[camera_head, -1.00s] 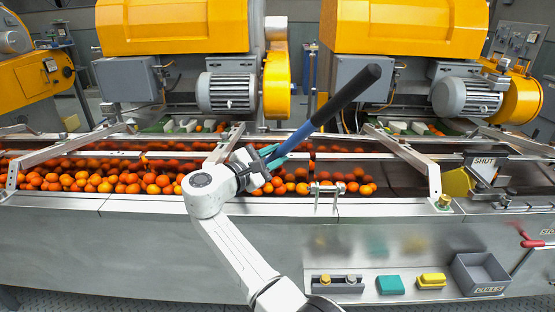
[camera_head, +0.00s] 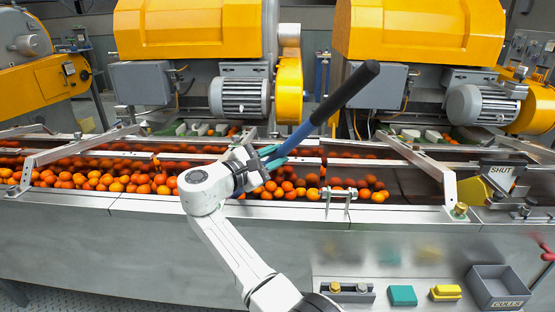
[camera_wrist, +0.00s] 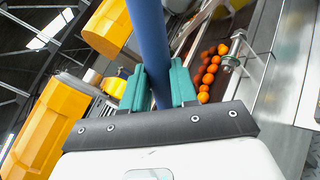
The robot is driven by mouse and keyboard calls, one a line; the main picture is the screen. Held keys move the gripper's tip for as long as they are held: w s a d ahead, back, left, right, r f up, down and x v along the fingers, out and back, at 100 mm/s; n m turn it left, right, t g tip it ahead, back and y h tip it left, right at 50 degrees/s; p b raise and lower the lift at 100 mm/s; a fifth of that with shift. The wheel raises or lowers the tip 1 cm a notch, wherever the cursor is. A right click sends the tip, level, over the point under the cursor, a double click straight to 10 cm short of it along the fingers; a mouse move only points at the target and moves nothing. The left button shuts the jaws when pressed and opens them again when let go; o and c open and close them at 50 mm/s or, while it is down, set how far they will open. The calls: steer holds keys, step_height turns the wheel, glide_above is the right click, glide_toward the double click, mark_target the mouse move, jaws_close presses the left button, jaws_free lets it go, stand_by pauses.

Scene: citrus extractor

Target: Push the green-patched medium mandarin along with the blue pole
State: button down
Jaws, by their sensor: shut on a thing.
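My gripper (camera_head: 268,160) is shut on the blue pole (camera_head: 300,137), which slants up to the right and ends in a thick black grip. In the wrist view the green fingers (camera_wrist: 160,88) clasp the blue shaft (camera_wrist: 150,45) from both sides. The gripper is over the near side of the fruit channel. Many orange mandarins (camera_head: 110,180) lie in the channel to the left of and below the gripper; some also show in the wrist view (camera_wrist: 208,75). I cannot pick out a green patch on any of them. The pole's lower end is hidden behind my gripper and arm.
Metal rails and slanted brackets (camera_head: 435,170) cross over the channel. A small metal bracket (camera_head: 340,197) stands on the near edge. A SHUT sign (camera_head: 501,171) is at right. A grey bin (camera_head: 497,287), a teal block (camera_head: 403,295) and a yellow block (camera_head: 446,292) sit on the front shelf.

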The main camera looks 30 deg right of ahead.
steer(key=shift+w+a+f+b, duration=0.15)
steer(key=shift+w+b, duration=0.1)
steer(key=shift+b, duration=0.2)
steer(key=w+b, duration=0.1)
steer(key=b, duration=0.1)
steer(key=w+a+b, duration=0.1)
steer(key=b, duration=0.1)
steer(key=shift+w+a, duration=0.3)
steer(key=shift+a, duration=0.1)
stand_by(0.3)
steer(key=shift+a, duration=0.25)
steer(key=shift+w, duration=0.4)
stand_by(0.4)
steer(key=shift+r+p, duration=0.25)
steer(key=shift+p, duration=1.25)
stand_by(3.7)
